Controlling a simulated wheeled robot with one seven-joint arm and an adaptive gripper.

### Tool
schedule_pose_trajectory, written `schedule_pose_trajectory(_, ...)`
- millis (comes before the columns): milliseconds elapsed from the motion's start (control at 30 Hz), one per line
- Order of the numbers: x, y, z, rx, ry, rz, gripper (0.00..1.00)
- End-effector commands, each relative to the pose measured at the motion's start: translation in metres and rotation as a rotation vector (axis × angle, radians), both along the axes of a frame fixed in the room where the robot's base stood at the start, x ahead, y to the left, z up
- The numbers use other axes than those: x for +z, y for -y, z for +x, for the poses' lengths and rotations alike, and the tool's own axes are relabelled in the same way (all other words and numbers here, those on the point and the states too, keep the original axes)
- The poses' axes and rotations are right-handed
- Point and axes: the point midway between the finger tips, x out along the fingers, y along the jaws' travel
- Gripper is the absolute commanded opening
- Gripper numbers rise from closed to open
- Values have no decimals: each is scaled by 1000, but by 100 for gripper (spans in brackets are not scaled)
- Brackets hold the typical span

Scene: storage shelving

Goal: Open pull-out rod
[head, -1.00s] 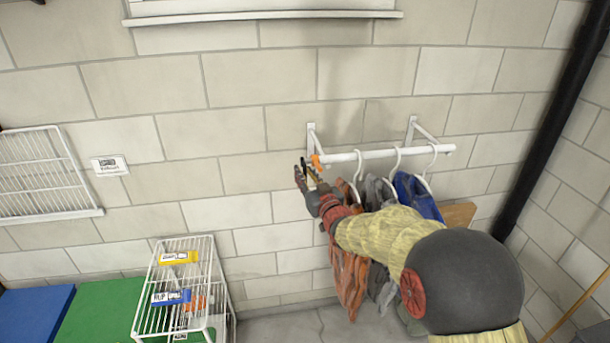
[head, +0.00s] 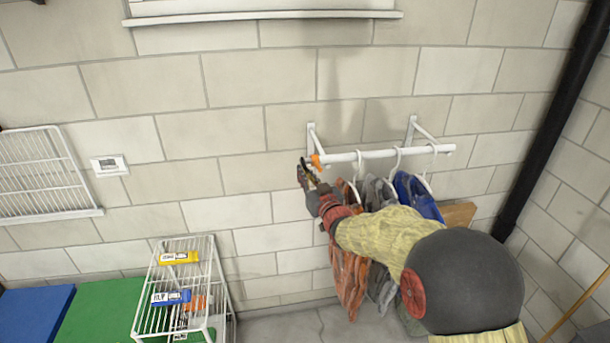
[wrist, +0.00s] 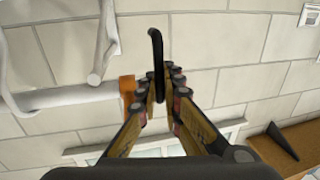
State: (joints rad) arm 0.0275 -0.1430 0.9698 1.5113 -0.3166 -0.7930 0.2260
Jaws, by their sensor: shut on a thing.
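The white rod (head: 385,153) is held on brackets at the wall, with an orange piece (head: 316,160) at its left end. In the wrist view, the rod (wrist: 68,96) comes in from the left and the orange piece (wrist: 127,88) sits just left of my fingers. A thin black hooked bar (wrist: 157,52) stands between my fingertips. My gripper (wrist: 158,78) is shut on this black bar. In the head view, my gripper (head: 306,170) is at the rod's left end; the bar is hard to make out there.
Several garments, including an orange one (head: 347,275) and a blue one (head: 416,196), hang from the rod on white hangers, close beside my arm. A white wire rack (head: 180,290) stands lower left. A dark pipe (head: 545,120) runs down the right corner.

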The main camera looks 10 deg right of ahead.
Motion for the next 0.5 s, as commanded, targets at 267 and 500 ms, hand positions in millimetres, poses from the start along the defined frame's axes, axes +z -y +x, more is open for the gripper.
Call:
schedule_pose_trajectory(267, -2, -17, 0, 3, 1, -1, 0)
schedule_pose_trajectory(500, -6, -78, -1, 8, 4, 2, 0)
